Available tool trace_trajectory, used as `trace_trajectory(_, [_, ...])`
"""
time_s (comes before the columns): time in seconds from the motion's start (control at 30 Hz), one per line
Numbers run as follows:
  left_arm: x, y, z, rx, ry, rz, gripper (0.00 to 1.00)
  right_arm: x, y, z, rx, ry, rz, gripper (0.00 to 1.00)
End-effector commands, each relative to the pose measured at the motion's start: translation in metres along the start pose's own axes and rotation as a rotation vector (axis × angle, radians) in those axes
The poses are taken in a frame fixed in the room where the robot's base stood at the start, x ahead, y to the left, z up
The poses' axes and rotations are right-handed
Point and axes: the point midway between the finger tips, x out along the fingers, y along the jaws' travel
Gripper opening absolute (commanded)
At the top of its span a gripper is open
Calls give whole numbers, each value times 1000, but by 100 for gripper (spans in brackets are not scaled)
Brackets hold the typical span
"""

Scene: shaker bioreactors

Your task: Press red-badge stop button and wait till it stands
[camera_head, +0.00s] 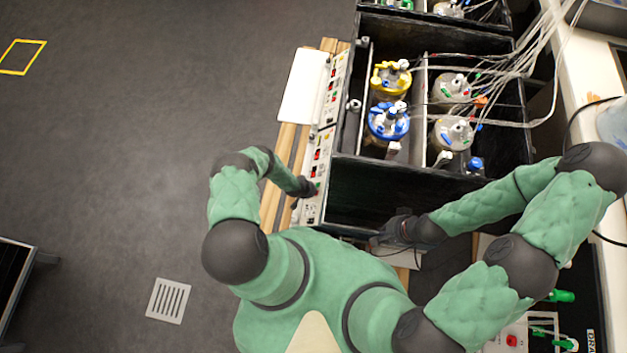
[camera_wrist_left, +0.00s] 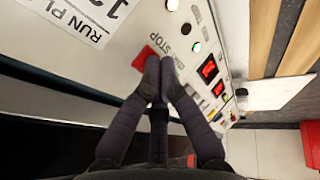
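The control panel (camera_head: 325,150) runs along the left side of the black shaker box. In the left wrist view the panel face (camera_wrist_left: 110,62) is white, with a red square badge (camera_wrist_left: 144,57) beside the word STOP. My left gripper (camera_wrist_left: 160,76) has its fingertips together, right at the badge's lower right edge and partly over it. Whether they touch the panel or press anything, I cannot tell. In the head view the left gripper (camera_head: 309,189) is at the panel's near part. My right gripper (camera_head: 396,232) is by the box's near edge; its fingers are unclear.
The shaker box (camera_head: 345,205) holds several vessels, including a yellow-topped one (camera_head: 390,78) and a blue-topped one (camera_head: 388,121), with pale tubes running right. A white board (camera_head: 303,87) sticks out left of the panel.

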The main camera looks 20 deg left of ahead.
Motion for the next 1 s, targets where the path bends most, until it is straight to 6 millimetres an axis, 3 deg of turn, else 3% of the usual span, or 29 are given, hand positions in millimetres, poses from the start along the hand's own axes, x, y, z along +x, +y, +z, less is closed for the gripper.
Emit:
trace_trajectory(0.03, [2,7,12,0,-20,10,0,1,0,0,0,1,0,0])
trace_trajectory(0.43, [-6,9,16,-3,-28,13,0,1,0,-1,0,2,0,0])
trace_trajectory(1.0, [-56,1,7,-2,-7,3,0,0,0,-1,0,2,0,0])
